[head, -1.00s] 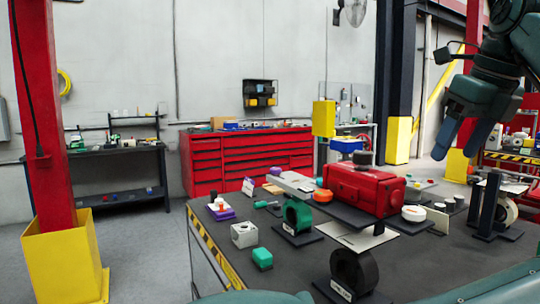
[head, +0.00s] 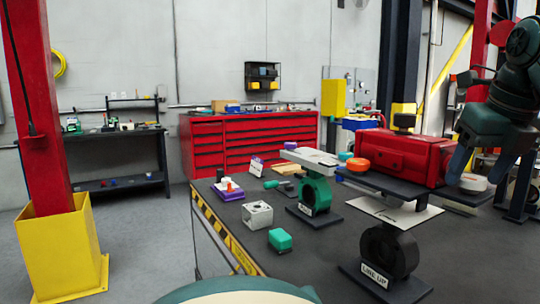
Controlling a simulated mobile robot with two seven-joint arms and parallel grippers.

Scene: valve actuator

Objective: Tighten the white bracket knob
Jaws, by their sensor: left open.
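A white round knob (head: 473,183) sits at the right end of the red valve actuator (head: 400,157), by the dark plate under it. My left gripper (head: 477,174) is in the upper right of the head view. It points down with its fingers apart, and the white knob shows between the fingertips. I cannot tell whether the fingers touch it. The bracket behind the knob is partly hidden by the gripper. My right gripper is not in view.
An orange knob (head: 358,164) is at the actuator's left end. A green ring stand (head: 315,195) and a black ring stand (head: 390,252) are on the workbench. A grey block (head: 257,215) and a teal block (head: 280,240) lie to the left.

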